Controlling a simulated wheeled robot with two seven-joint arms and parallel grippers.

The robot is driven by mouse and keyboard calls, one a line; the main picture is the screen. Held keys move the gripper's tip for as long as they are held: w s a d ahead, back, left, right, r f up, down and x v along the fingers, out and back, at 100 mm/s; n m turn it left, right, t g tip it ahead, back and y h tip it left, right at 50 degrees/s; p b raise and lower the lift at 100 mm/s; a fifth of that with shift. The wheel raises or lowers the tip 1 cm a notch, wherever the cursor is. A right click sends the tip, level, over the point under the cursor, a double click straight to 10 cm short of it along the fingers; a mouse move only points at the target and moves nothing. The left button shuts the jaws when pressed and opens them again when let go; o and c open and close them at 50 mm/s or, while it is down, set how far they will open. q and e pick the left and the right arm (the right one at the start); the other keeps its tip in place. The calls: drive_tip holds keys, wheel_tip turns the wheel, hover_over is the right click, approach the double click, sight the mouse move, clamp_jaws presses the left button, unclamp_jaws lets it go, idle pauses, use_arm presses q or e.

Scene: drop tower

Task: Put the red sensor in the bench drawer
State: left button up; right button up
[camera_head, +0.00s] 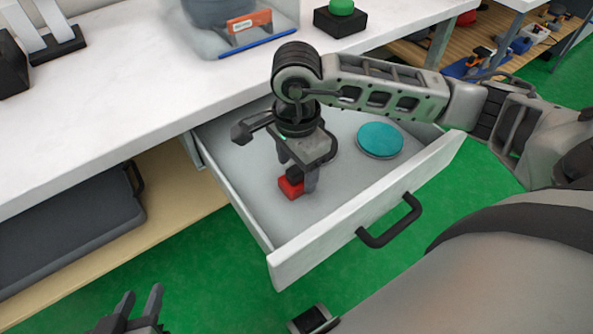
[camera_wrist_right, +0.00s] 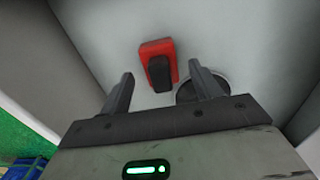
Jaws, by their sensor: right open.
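The red sensor (camera_head: 291,187) with its black top lies on the floor of the open bench drawer (camera_head: 345,215). In the right wrist view the red sensor (camera_wrist_right: 157,47) lies beyond the fingertips, in line with the gap between them. My right gripper (camera_head: 298,180) is inside the drawer, pointing down; in the wrist view its fingers (camera_wrist_right: 162,82) are apart with nothing between them. My left gripper (camera_head: 140,304) is at the bottom left of the head view, low over the green floor, fingers apart and empty.
A teal disc (camera_head: 380,138) lies in the drawer at right. The drawer front has a black handle (camera_head: 390,222). The white bench top (camera_head: 130,75) carries a clear bin (camera_head: 235,45) and a green button on a black box (camera_head: 341,14). A dark case (camera_head: 70,230) is on the lower shelf.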

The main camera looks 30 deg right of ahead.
sight(296, 169)
wheel_tip(296, 169, up, 8)
drive_tip(key=shift+r+p, duration=0.1)
drive_tip(key=shift+p, duration=0.35)
use_arm(q)
drive_tip(key=shift+s+a+r, duration=0.1)
drive_tip(key=shift+a+r, duration=0.1)
drive_tip(key=shift+r, duration=0.35)
drive_tip(key=shift+s+a+r, duration=0.1)
drive_tip(key=shift+a+r, duration=0.05)
drive_tip(key=shift+r, duration=0.35)
use_arm(e)
drive_tip(key=shift+r, duration=0.4)
